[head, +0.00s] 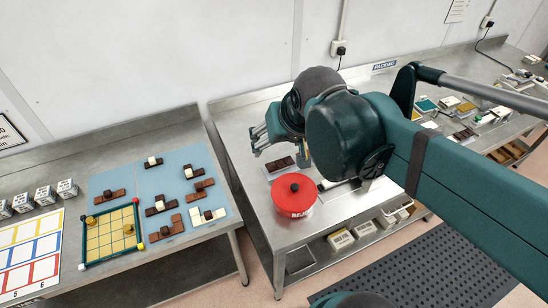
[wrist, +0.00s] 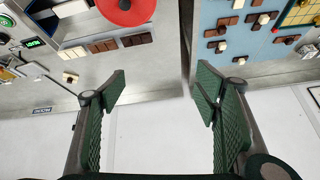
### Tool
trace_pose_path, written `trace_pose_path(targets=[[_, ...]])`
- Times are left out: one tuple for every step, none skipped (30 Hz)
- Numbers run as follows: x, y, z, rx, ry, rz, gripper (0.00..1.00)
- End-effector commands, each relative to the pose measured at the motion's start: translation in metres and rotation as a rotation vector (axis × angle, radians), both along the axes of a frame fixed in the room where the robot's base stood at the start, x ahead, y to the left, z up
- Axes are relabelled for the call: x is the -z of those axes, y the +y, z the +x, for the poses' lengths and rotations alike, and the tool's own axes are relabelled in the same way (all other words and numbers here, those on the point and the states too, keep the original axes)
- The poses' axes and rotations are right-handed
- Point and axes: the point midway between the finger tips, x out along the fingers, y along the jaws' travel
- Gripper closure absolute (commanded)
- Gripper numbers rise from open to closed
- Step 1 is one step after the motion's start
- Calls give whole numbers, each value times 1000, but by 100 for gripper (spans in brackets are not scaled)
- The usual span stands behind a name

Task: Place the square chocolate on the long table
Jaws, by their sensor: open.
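My gripper (head: 259,138) is open and empty above the back left part of the middle steel table (head: 235,125). In the wrist view its two fingers (wrist: 160,92) stand wide apart with only the gap between tables and pale wall or floor between them. Several small brown, dark and cream chocolates lie on the blue mat (head: 165,178) on the left table; the mat also shows in the wrist view (wrist: 228,65). A dark chocolate bar (head: 280,163) lies on the middle table below my gripper. I cannot tell which piece is the square chocolate, nor which table is the long one.
A yellow grid board (head: 111,233) and a coloured chart (head: 30,252) lie on the left table. Boxes and trays crowd the right table (head: 470,60). A narrow gap separates the left and middle tables.

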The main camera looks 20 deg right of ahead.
Motion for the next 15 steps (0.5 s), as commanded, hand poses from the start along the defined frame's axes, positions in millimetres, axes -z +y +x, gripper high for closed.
trace_pose_path(targets=[[5, 5, -9, -30, -8, -13, 38], [8, 7, -13, -47, -12, -21, 38], [11, 10, -19, -68, -18, -31, 38], [13, 12, -22, -85, -23, -39, 38], [15, 14, -25, -99, -27, -46, 38], [18, 17, -29, -117, -33, -55, 38], [20, 18, -32, -128, -36, -60, 38], [21, 19, -34, -138, -39, -65, 38], [23, 21, -37, -149, -42, -71, 38], [24, 21, -39, -157, -44, -75, 38], [25, 22, -40, -163, -46, -78, 38], [26, 23, -42, -168, -48, -81, 38], [27, 23, -42, -172, -49, -82, 38], [27, 23, -43, -175, -50, -84, 38], [27, 24, -43, -176, -51, -85, 38]])
